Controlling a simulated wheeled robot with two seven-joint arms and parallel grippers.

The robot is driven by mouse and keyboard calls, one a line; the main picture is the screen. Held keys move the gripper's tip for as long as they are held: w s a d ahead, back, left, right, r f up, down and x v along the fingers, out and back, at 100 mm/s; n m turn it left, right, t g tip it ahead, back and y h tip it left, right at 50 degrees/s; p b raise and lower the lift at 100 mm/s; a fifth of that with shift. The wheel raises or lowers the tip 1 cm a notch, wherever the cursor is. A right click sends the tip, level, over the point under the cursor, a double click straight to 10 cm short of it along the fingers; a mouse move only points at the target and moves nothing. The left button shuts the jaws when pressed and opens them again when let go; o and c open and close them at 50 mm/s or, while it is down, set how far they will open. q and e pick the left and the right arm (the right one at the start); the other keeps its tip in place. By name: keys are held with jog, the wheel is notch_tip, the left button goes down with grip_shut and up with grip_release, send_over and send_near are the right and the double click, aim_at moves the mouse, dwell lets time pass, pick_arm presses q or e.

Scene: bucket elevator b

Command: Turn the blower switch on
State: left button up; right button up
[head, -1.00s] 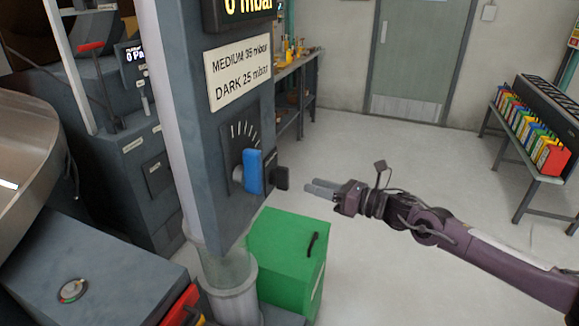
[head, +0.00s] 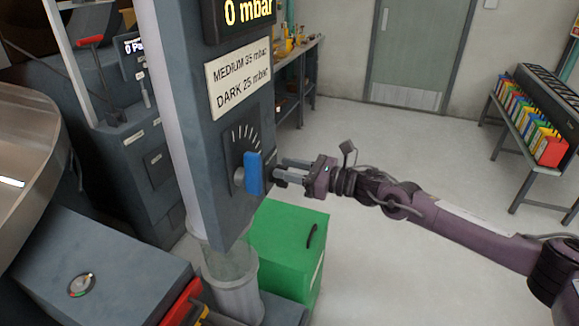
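A grey column carries a blue lever (head: 254,174) on a dial with scale marks; the lever points up and down. A small dark block on the column's right side, perhaps the blower switch (head: 271,173), is now largely hidden behind the lever and my fingertips. No label on it can be read. My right gripper (head: 279,171) comes in from the right, with its fingertips at this block, just right of the blue lever. Its two fingers look apart, with a gap between them. Whether they touch the block I cannot tell. My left gripper is not in view.
The display (head: 248,12) above reads 0 mbar, over a sign (head: 239,78) with MEDIUM and DARK values. A green box (head: 290,245) stands below my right gripper. A round metal pan (head: 30,150) is at the left.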

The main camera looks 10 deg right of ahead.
grip_shut()
